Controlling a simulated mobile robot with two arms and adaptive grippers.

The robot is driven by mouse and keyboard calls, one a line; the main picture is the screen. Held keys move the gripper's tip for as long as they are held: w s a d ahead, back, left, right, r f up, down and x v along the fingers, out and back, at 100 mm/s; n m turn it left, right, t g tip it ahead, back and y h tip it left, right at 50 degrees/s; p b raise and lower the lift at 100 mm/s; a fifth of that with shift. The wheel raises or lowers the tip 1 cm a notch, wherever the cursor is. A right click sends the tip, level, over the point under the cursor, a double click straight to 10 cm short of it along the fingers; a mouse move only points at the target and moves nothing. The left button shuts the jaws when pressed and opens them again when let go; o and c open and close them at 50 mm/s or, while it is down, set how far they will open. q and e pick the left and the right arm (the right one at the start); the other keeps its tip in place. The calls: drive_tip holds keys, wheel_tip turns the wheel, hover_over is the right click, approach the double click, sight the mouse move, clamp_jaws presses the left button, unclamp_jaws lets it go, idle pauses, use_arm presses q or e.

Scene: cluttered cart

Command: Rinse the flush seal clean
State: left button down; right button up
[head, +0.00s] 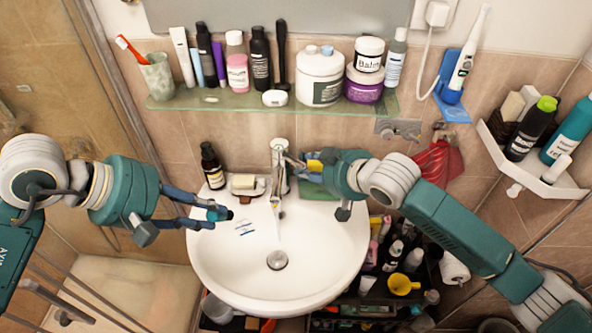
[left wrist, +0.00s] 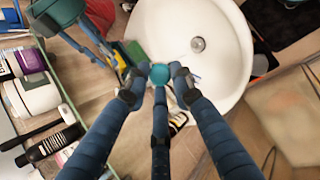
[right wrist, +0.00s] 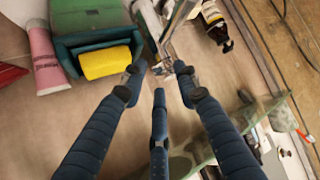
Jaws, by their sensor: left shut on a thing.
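The flush seal appears as a small teal round piece (left wrist: 159,74) between the fingertips of my left gripper (left wrist: 158,80). In the head view my left gripper (head: 225,214) is shut on it over the left rim of the white sink (head: 335,270). Its far side is hidden. The chrome faucet (head: 279,165) stands at the back of the sink, and a thin pale stream seems to fall from its spout toward the drain (head: 277,260). My right gripper (head: 292,165) is beside the faucet top. In the right wrist view its fingers (right wrist: 160,75) are apart, near the chrome lever.
A soap dish (head: 247,187) and dark bottle (head: 212,165) stand on the sink's back left. A green holder with a yellow sponge (right wrist: 105,62) sits close to my right gripper. A glass shelf (head: 225,100) with bottles hangs above. The basin's middle is clear.

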sight(305, 169)
use_arm(q)
drive_tip(key=shift+w+a+f, duration=0.1)
drive_tip(key=shift+w+f, duration=0.05)
drive_tip(key=shift+f, duration=0.05)
use_arm(e)
drive_tip(key=shift+x, duration=1.25)
use_arm(q)
drive_tip(key=shift+s, duration=0.2)
use_arm(e)
drive_tip(key=shift+w+a+f, duration=0.15)
drive_tip(key=shift+w, duration=0.05)
use_arm(q)
drive_tip(key=shift+w, duration=0.1)
use_arm(e)
drive_tip(key=shift+c, duration=0.2)
